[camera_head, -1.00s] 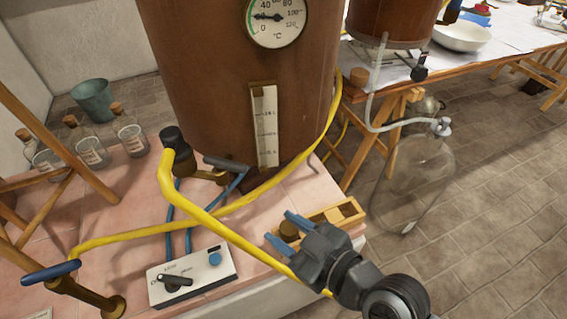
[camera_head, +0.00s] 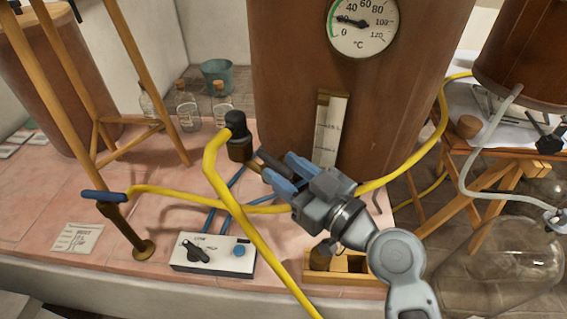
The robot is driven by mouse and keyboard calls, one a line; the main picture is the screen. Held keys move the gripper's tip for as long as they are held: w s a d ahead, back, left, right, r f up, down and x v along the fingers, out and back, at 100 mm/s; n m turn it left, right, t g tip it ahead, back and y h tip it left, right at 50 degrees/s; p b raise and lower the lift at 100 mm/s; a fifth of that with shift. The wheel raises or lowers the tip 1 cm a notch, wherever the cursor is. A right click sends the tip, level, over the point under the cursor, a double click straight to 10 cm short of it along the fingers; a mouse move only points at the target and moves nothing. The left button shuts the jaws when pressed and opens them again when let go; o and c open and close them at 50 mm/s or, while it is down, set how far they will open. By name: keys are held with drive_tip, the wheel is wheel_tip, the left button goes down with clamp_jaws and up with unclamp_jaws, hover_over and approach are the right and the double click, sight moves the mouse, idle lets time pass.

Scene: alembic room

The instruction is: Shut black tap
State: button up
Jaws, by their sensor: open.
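Another black-handled tap (camera_head: 550,142) is below the smaller copper vessel (camera_head: 525,60) at the right.
A yellow hose (camera_head: 222,185) runs from a black cap (camera_head: 236,122) and crosses just left of my gripper. A glass flask (camera_head: 500,265) is at the right.

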drive_tip(key=shift+w+a, duration=0.45)
drive_tip(key=shift+a, duration=0.1)
clamp_jaws()
